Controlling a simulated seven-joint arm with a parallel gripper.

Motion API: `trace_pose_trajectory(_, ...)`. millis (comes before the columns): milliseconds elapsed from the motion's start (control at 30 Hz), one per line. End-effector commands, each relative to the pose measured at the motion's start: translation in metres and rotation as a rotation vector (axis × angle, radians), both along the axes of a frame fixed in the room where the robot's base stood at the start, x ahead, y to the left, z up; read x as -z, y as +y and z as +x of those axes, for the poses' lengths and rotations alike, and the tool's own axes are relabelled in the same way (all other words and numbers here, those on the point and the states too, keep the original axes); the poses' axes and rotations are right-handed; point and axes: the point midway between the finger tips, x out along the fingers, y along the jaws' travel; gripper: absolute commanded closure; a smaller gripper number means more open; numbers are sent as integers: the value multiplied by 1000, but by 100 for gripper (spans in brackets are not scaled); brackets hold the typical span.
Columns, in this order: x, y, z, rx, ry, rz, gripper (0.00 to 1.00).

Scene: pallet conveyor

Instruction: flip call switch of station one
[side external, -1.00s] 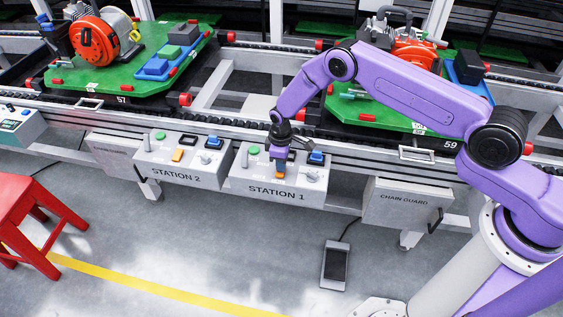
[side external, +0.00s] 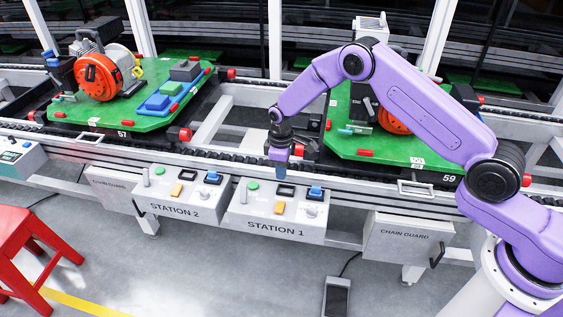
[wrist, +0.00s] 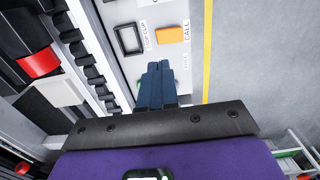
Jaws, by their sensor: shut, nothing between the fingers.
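The Station 1 box (side external: 275,228) stands at the front of the conveyor. Its orange call switch (side external: 279,208) is uncovered in the side view, and in the wrist view the orange rocker (wrist: 172,35) sits beside the word CALL. I cannot tell which way it is tipped. My gripper (side external: 283,172) points down at the rear of the box top, behind and apart from the orange switch. In the wrist view my gripper's fingers (wrist: 158,66) are together and empty, and cover part of the green button (side external: 253,185).
Also on the box are a blue switch (side external: 315,192), a black frame (side external: 287,190) and a knob (side external: 311,210). The Station 2 box (side external: 180,207) stands close on the left, the chain guard (side external: 402,238) on the right. Behind are loaded pallets, 57 (side external: 135,118) and 59 (side external: 375,149).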

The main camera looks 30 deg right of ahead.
Motion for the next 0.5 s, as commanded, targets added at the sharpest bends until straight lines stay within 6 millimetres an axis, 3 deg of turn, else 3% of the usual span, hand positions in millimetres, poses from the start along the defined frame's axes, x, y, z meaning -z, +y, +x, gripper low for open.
trace_pose_trajectory(200,-25,-3,3,-1,0,0,100)
trace_pose_trajectory(500,-30,-4,3,0,1,-1,100)
